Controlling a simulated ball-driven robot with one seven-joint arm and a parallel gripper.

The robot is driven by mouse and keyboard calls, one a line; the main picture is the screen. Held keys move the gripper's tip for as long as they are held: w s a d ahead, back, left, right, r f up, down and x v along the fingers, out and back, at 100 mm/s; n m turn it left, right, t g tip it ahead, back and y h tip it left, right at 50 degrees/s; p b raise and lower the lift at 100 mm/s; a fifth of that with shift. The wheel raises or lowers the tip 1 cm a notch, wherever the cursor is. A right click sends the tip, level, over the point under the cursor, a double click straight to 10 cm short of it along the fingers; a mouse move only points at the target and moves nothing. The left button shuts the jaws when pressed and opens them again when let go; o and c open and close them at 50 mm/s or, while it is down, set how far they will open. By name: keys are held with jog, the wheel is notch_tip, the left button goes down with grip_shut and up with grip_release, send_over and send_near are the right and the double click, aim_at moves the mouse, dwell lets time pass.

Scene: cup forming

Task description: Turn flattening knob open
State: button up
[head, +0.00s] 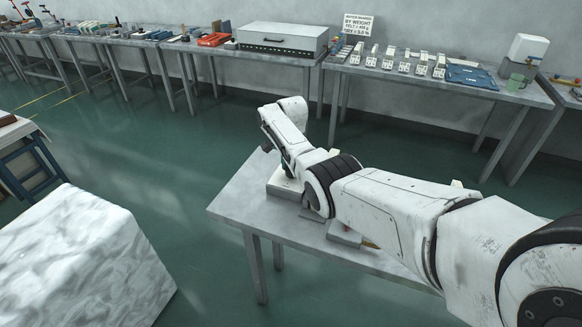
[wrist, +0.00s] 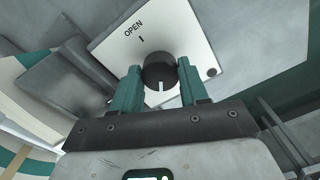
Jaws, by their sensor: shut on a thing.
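The flattening knob (wrist: 158,72) is a round black knob with a white pointer line, in the wrist view. It sits on a white plate (wrist: 190,32) marked "OPEN" with a short tick beside the word. The white line is on the knob's side towards my gripper, away from the "OPEN" tick. My gripper (wrist: 160,86) has its two green fingers on either side of the knob, shut on it. In the head view my arm hides the knob and the gripper's fingertips; part of a pale box (head: 282,185) shows on the near table beside my wrist.
Back benches hold a large grey case (head: 283,38), a blue tray (head: 470,76) and a sign (head: 357,25). A white marbled block (head: 85,260) stands at lower left. Green floor lies clear between.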

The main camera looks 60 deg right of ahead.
jog(key=n, duration=0.5)
jog(key=shift+n, duration=0.3)
jog(key=n+b, duration=0.1)
jog(key=n, duration=0.9)
jog(key=shift+d+n+b, duration=0.1)
jog(key=shift+n+b, duration=0.2)
jog(key=shift+n, duration=0.1)
jog(key=n, duration=0.5)
jog(key=shift+n+b, duration=0.3)
jog(key=n, duration=0.5)
jog(key=shift+d, duration=0.1)
jog(key=n, duration=0.5)
jog(key=shift+r+n+b, duration=0.1)
jog(key=shift+n+b, duration=0.3)
jog(key=n, duration=0.5)
jog(key=shift+w, duration=0.1)
jog(key=shift+n, duration=2.4)
